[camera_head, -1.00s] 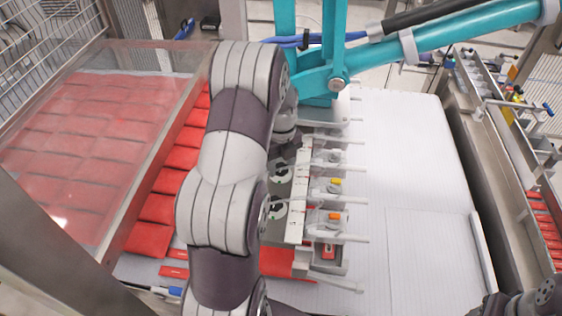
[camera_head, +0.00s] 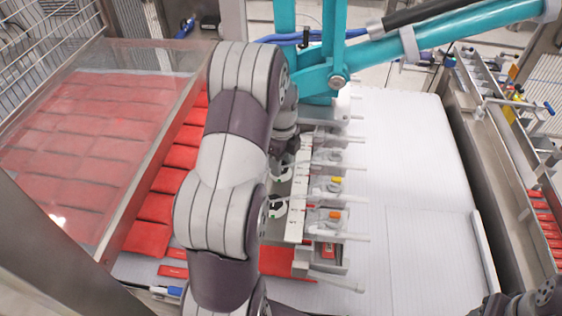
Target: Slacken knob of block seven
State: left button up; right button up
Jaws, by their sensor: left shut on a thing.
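The vacuum picker head hangs from a teal arm (camera_head: 318,50), with a row of blocks (camera_head: 330,188) along it carrying white fittings and yellow and orange parts. A light plate (camera_head: 294,205) runs along the row's left side, with dark round knob-like parts (camera_head: 275,208) beside it. My left gripper (camera_head: 281,172) points down at the row's left side, near its far end. It is shut on what looks like a knob, mostly hidden by the gripper and my arm. I cannot read any block number. My right gripper is out of view; only part of my right arm shows bottom right.
Red packs lie on the left (camera_head: 155,208), partly under a clear cover (camera_head: 90,150) with a metal frame. A white ribbed surface (camera_head: 410,160) lies open right of the row. A metal rail (camera_head: 500,170) with more red packs stands at far right.

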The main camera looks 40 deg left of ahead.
pick_arm(q)
jog(key=n, duration=0.4)
jog(key=shift+w+n+b, duration=0.1)
jog(key=shift+n+b, duration=0.2)
jog(key=shift+b, duration=0.05)
jog(key=n, duration=0.4)
jog(key=shift+a+n, duration=0.1)
jog(key=shift+n, duration=0.2)
jog(key=n+b, duration=0.1)
jog(key=n, duration=0.3)
jog(key=shift+r+n, duration=0.1)
jog(key=shift+n, duration=0.2)
jog(key=n, duration=0.4)
jog(key=shift+n, duration=0.3)
jog(key=shift+w, duration=0.1)
jog(key=o, duration=1.1)
jog(key=shift+c, duration=0.2)
